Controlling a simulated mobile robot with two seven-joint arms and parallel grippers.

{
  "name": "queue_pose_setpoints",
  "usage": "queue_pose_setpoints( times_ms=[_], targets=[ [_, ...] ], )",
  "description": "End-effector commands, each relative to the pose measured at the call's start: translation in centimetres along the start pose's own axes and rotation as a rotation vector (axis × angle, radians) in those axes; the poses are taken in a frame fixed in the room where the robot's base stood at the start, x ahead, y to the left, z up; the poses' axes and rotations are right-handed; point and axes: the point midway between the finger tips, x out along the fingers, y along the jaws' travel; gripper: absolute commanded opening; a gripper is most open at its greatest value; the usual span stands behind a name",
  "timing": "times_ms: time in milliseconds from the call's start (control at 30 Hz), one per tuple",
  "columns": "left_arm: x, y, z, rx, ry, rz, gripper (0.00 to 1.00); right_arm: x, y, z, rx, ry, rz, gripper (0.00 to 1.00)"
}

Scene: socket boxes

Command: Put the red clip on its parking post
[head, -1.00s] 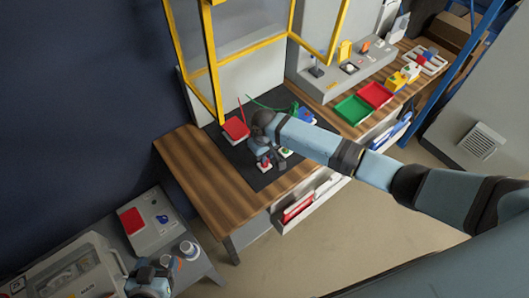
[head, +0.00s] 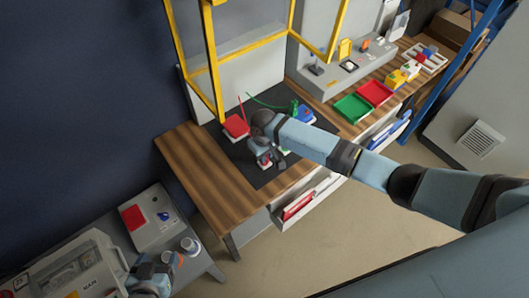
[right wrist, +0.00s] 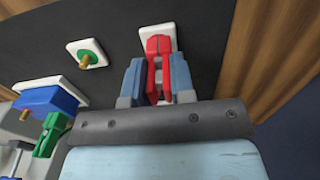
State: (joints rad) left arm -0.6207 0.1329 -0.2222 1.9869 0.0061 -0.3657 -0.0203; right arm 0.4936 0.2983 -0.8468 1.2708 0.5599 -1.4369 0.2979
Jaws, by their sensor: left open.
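The red clip (right wrist: 158,55) is between the two blue fingers of my right gripper (right wrist: 158,82) in the right wrist view. The fingers flank it closely and appear shut on it. It is over a white square pad (right wrist: 172,32); I cannot tell whether it is seated on a post there. Next to it is another white pad with a green ring and a bare brass post (right wrist: 85,60). In the head view my right gripper (head: 268,160) is low over the dark mat (head: 243,158). My left gripper (head: 150,278) is open at the lower left, its fingertips unclear.
A green clip (right wrist: 52,132) is beside a blue block (right wrist: 45,99). A red box (head: 236,126) is at the mat's left. Green (head: 353,108) and red (head: 375,93) trays are farther right. A yellow frame (head: 210,60) rises behind. Bare wood is free left of the mat.

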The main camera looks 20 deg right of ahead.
Motion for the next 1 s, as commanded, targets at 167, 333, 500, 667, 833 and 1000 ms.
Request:
queue_pose_setpoints(
  times_ms=[167,333,500,667,833,1000],
  targets=[
    [0.0,0.0,0.0,0.0,0.0,0.0,0.74,0.0,0.0,0.0,0.0,0.0,0.0,0.51],
    [0.0,0.0,0.0,0.0,0.0,0.0,0.74,0.0,0.0,0.0,0.0,0.0,0.0,0.51],
    [0.0,-0.3,-0.1,0.006,0.007,-0.008,0.74,-0.1,0.0,0.0,0.0,0.0,0.001,0.51],
    [0.1,-0.6,0.7,0.001,0.001,-0.015,0.74,-3.0,0.1,-0.1,0.0,0.004,0.001,0.51],
    [0.3,-0.4,1.2,-0.002,-0.003,-0.013,0.74,-7.1,0.0,-0.1,-0.001,0.005,-0.001,0.51],
    [0.5,-0.3,1.6,-0.003,-0.005,-0.011,0.74,-10.7,0.1,-0.1,0.0,0.004,0.001,0.51]
  ],
)
